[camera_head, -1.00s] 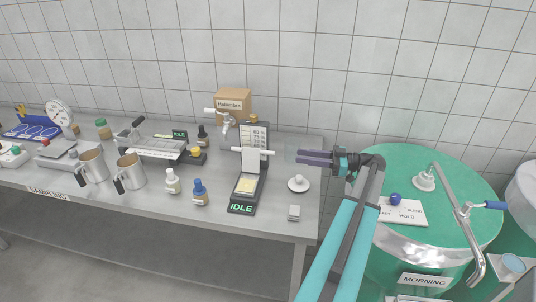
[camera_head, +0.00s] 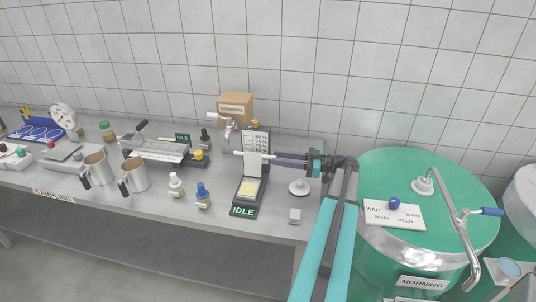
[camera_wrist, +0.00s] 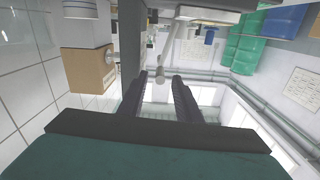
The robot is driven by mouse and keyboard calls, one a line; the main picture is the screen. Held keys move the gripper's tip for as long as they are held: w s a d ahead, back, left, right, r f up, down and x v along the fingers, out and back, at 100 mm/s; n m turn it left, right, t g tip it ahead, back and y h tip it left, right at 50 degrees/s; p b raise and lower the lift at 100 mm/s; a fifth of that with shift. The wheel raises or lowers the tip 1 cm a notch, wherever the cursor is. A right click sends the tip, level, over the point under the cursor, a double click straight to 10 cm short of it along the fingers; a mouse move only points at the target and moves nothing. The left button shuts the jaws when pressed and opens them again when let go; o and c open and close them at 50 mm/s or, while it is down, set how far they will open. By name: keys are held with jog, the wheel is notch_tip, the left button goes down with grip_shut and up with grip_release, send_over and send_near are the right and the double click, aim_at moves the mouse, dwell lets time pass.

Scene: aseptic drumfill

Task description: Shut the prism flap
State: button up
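The prism flap (camera_head: 252,166) is a pale plate standing raised on the black IDLE instrument (camera_head: 244,211), with a white crossbar (camera_head: 243,153) at its top. The yellowish prism face (camera_head: 248,188) lies uncovered below it. My gripper (camera_head: 276,158) points left from the right side, its dark fingers at the crossbar's right end. In the wrist view, my gripper (camera_wrist: 160,88) has its two fingers apart, with the bar's rounded end (camera_wrist: 159,74) showing between and beyond their tips. I cannot tell whether either finger touches it.
A white round-based knob (camera_head: 299,187) and a small grey block (camera_head: 295,216) stand right of the instrument. A tap (camera_head: 229,126) and cardboard box (camera_head: 236,105) are behind. Blue-capped (camera_head: 203,196) and white (camera_head: 176,186) bottles stand left. A green drum (camera_head: 420,180) stands right.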

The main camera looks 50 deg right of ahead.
aim_at(262, 156)
jog(key=shift+p+x, duration=0.75)
jog(key=shift+x, duration=1.7)
grip_shut()
